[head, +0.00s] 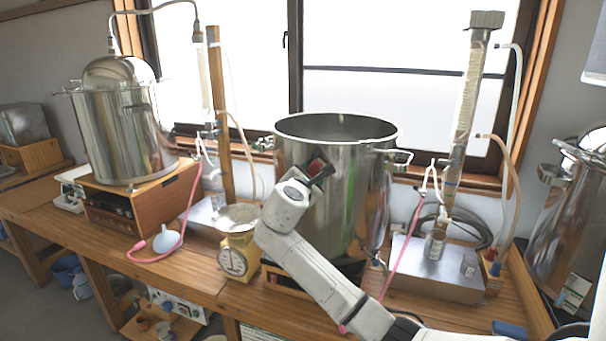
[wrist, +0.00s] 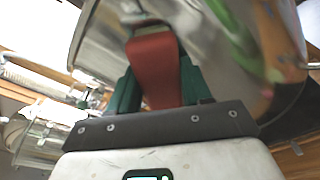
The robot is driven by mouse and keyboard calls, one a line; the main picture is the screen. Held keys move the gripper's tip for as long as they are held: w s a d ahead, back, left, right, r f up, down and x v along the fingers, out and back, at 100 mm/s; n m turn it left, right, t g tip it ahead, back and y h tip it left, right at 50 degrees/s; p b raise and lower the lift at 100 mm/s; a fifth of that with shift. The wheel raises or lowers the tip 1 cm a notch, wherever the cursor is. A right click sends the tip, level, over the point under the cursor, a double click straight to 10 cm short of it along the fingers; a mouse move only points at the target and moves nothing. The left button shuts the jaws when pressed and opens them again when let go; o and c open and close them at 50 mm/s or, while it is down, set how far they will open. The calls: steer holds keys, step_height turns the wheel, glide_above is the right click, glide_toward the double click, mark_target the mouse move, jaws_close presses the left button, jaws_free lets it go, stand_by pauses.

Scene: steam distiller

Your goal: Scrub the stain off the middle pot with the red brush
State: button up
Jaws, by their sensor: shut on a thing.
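The middle pot (head: 345,205) is a large open steel pot with side handles, standing on the bench before the window. My gripper (head: 318,174) is at its front wall, towards the upper left. In the wrist view my gripper (wrist: 157,85) has green fingers shut on the red brush (wrist: 155,62). The red brush (head: 317,164) shows only as a small red patch in the head view. Its far end is close to the shiny wall of the middle pot (wrist: 215,40); I cannot tell whether it touches. I cannot make out a stain; my arm and the brush hide part of the wall.
A kitchen scale (head: 236,258) stands close left of my arm. A lidded steel pot (head: 122,135) sits on a wooden box (head: 140,205) further left. Right of the middle pot are a metal box (head: 435,272), tubing and a column (head: 470,100). Another pot (head: 570,220) is far right.

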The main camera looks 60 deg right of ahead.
steer(key=shift+s+d, duration=0.1)
steer(key=shift+s, duration=0.15)
steer(key=shift+r+p, duration=1.15)
steer(key=shift+r, duration=0.1)
steer(key=shift+s+d+p, duration=0.1)
steer(key=shift+s+p, duration=0.45)
steer(key=shift+s, duration=1.2)
steer(key=shift+w, duration=1.8)
steer(key=shift+s+p, duration=0.5)
steer(key=shift+s, duration=1.3)
steer(key=shift+f, duration=0.1)
steer(key=w+v, duration=0.1)
steer(key=v, duration=0.5)
steer(key=shift+s+f, duration=0.2)
steer(key=shift+f, duration=0.15)
steer(key=shift+a, duration=0.2)
